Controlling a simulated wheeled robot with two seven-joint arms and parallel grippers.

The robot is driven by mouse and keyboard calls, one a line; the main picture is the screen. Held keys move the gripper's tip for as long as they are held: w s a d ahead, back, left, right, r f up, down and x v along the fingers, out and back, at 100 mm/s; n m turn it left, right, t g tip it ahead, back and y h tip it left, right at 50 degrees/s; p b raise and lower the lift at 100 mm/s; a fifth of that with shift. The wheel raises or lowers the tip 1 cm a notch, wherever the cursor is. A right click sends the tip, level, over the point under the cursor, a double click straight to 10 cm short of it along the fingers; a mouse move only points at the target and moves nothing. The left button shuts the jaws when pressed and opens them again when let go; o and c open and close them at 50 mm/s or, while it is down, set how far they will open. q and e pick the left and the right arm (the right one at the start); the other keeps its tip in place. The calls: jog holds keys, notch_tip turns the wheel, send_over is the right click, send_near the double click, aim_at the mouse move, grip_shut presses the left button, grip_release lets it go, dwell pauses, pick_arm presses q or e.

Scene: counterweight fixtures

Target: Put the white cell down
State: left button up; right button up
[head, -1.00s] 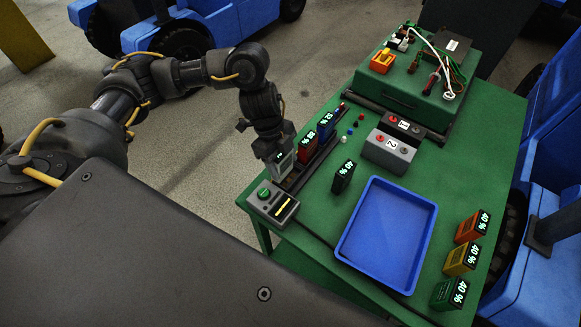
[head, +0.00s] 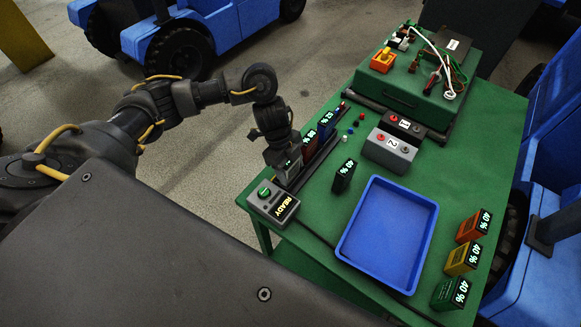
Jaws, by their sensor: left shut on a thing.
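My left gripper (head: 281,152) is shut on the white cell (head: 292,172), a small pale block with a dark display, partly hidden by the fingers. The cell is low over the near end of the dark rail on the green table's left side, just behind the grey device (head: 273,201) whose display reads READY. I cannot tell whether the cell touches the rail. A red cell (head: 309,150) and a blue cell (head: 325,133) stand in line behind it in the rail. My right gripper is out of view.
A black cell (head: 344,176) stands alone mid-table beside an empty blue tray (head: 345,245). Orange (head: 468,228), yellow (head: 460,260) and green (head: 449,294) cells stand at the right.

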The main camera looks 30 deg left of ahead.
pick_arm(q)
jog(key=shift+f, duration=0.1)
jog(key=o, duration=1.3)
jog(key=v, duration=1.2)
